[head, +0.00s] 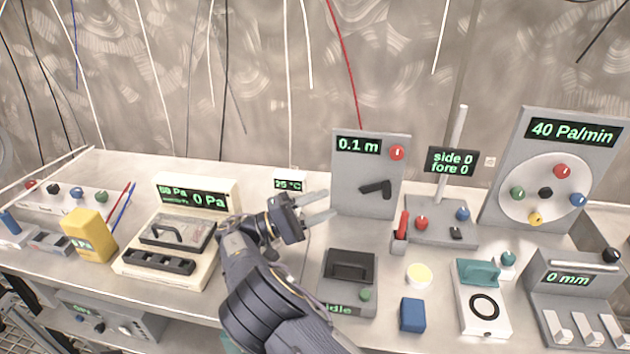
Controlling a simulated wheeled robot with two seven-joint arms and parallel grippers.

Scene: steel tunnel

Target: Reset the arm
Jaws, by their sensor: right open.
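My right gripper (318,207) is in the middle of the head view, at the end of my dark grey arm (268,290) that comes in from the bottom. Its two light grey fingers point right and stand apart, with nothing between them. It hovers over the steel table, between the cream pressure device (172,245) on the left and the grey "0.1 m" panel (370,172) on the right. My left gripper does not show.
A grey "idle" box (350,275), blue cube (412,314), yellow block (88,236), "side 0 fore 0" stand (440,222), "40 Pa/min" dial panel (557,170) and "0 mm" box (575,290) crowd the table. A small "25 °C" display (288,183) stands behind my gripper.

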